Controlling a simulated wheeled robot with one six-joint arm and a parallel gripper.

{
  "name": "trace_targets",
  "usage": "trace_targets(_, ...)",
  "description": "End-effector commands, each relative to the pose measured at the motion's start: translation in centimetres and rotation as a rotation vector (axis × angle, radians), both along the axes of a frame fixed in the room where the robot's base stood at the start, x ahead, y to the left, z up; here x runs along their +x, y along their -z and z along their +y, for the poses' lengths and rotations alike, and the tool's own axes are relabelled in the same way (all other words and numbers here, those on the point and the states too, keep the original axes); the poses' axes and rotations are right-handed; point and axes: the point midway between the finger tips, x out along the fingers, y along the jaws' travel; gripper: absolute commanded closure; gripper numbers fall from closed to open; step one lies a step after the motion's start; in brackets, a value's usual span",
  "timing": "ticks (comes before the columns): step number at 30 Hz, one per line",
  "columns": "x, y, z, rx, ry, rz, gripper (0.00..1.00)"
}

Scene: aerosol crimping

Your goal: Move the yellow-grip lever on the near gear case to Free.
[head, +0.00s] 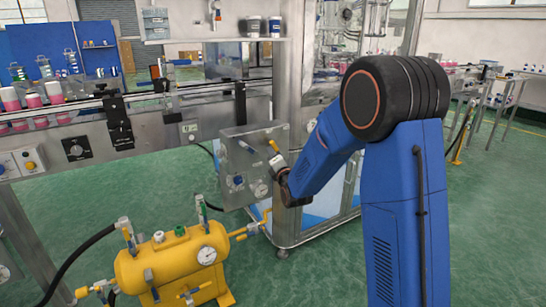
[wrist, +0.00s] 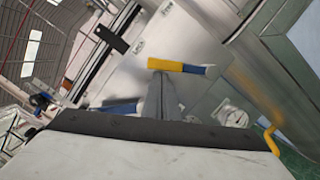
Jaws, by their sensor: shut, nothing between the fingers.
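The near gear case (head: 250,155) is a grey metal box below the conveyor. The yellow-grip lever (head: 274,146) sticks out from its upper right face. In the wrist view the lever (wrist: 180,66) lies nearly level, with a yellow grip, a blue part and a pale end. My gripper (head: 280,168) is just below and right of the lever in the head view. In the wrist view my shut fingers (wrist: 164,98) point up at the lever, their tips close below its yellow grip. I cannot tell whether they touch it.
A second, blue lever (wrist: 118,106) shows at left in the wrist view, and a round gauge (wrist: 231,114) at right. A yellow pipe (wrist: 268,135) runs nearby. A yellow tank (head: 172,265) with gauge and valves stands below left. The conveyor (head: 60,130) carries pink-filled containers.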

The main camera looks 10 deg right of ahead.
Motion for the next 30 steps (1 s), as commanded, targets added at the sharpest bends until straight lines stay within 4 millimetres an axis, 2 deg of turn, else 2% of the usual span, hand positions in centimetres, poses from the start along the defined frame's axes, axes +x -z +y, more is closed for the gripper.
trace_targets(11,0.0,0.0,0.0,0.007,0.000,0.002,1.00)
trace_targets(30,0.3,-1.2,-1.1,0.166,0.002,0.053,1.00)
